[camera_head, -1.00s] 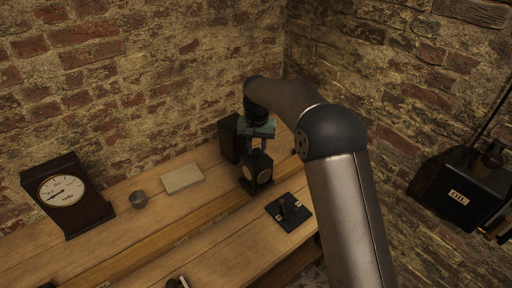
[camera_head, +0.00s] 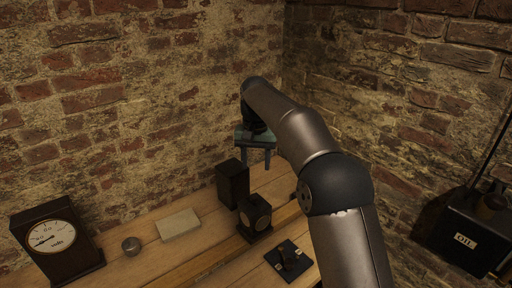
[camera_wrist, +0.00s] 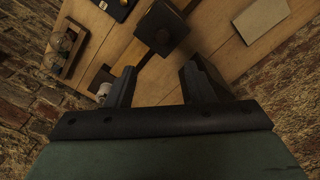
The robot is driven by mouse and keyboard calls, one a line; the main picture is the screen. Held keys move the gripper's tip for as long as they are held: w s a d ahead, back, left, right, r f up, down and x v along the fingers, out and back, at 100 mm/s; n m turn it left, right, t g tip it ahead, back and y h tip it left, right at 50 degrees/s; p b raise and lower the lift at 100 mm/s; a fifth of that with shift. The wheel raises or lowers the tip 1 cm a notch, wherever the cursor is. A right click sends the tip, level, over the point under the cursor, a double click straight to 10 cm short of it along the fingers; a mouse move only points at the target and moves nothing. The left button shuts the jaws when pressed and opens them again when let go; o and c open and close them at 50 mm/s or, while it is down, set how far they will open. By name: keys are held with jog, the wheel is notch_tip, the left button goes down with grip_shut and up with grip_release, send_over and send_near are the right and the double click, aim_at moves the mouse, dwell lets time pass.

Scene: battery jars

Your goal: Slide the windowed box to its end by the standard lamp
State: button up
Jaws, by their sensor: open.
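The windowed box (camera_head: 255,214) is a black box with a round pale window. It stands on the long rail strip in the bench. In the wrist view its brownish top (camera_wrist: 163,27) lies beyond my fingertips. My gripper (camera_head: 259,164) hangs above and behind the box, open and empty, with a clear gap to it. In the wrist view its two fingers (camera_wrist: 158,75) stand wide apart with bench between them. A small pale object (camera_wrist: 103,91) with a dark block shows by the left finger at the rail's far end; I cannot tell whether it is the standard lamp.
A tall black box (camera_head: 232,184) stands close behind the windowed box. A switch on a dark base (camera_head: 289,261) lies in front. Brick walls close in behind.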

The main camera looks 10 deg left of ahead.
notch_tip(320, 180, up, 5)
jog(key=shift+r, duration=0.15)
jog(key=s+d, duration=0.6)
jog(key=d, duration=0.4)
jog(key=s+d, duration=0.5)
jog(key=d, duration=0.5)
jog(key=s+d+f, duration=0.4)
jog(key=s, duration=0.3)
jog(key=s+d+f+m, duration=0.1)
jog(key=s+d+f, duration=0.2)
jog(key=s, duration=0.5)
jog(key=s+d+f+t, duration=0.1)
jog(key=s+d+f, duration=0.3)
jog(key=s, duration=0.4)
jog(key=shift+d+f, duration=0.3)
jog(key=shift+f, duration=0.05)
